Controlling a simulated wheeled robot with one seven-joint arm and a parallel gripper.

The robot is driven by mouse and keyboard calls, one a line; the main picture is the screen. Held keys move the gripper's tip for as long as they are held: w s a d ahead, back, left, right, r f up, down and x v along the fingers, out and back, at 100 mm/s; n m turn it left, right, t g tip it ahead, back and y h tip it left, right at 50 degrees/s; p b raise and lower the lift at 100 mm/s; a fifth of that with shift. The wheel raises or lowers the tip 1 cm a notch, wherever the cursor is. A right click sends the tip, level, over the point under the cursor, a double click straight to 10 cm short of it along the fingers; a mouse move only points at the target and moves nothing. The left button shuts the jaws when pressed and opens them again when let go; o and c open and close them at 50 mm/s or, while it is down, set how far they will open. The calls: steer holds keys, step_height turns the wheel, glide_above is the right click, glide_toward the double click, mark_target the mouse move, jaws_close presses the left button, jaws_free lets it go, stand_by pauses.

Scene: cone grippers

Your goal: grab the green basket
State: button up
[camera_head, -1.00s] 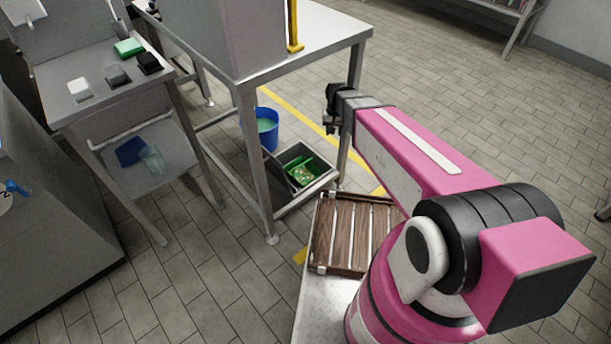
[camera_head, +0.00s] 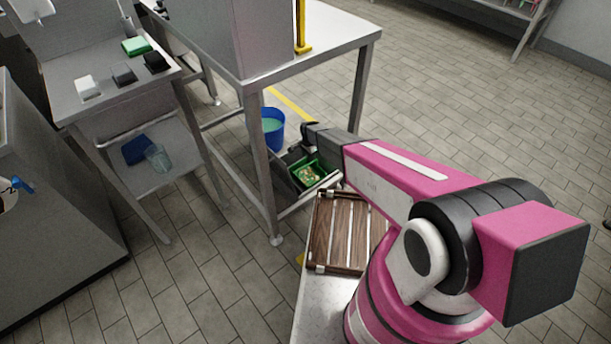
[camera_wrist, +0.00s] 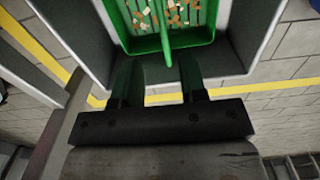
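The green basket (camera_head: 308,173) sits in a grey container beneath the steel table, partly hidden by my arm in the head view. The wrist view shows the basket (camera_wrist: 208,37) at the top, with small orange and pale bits inside. A thin green handle (camera_wrist: 165,40) extends from it toward my gripper. My gripper (camera_wrist: 158,66) is open, with its two dark fingers apart. The handle's end appears between the fingertips, with no visible contact. In the head view, my gripper end is above and beside the container, and its fingers are not clear.
The grey container's pale rim (camera_wrist: 262,38) surrounds the basket. A blue bucket (camera_head: 275,140) stands just behind it. The steel table's leg (camera_head: 262,165) and top (camera_head: 335,35) are close by. A wooden slatted crate (camera_head: 338,245) lies in front. Open tiled floor extends to the right.

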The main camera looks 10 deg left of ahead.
steer(key=f, duration=1)
steer(key=shift+w+a+f, duration=0.15)
steer(key=shift+a+f, duration=0.05)
steer(key=shift+a, duration=0.05)
jaws_close()
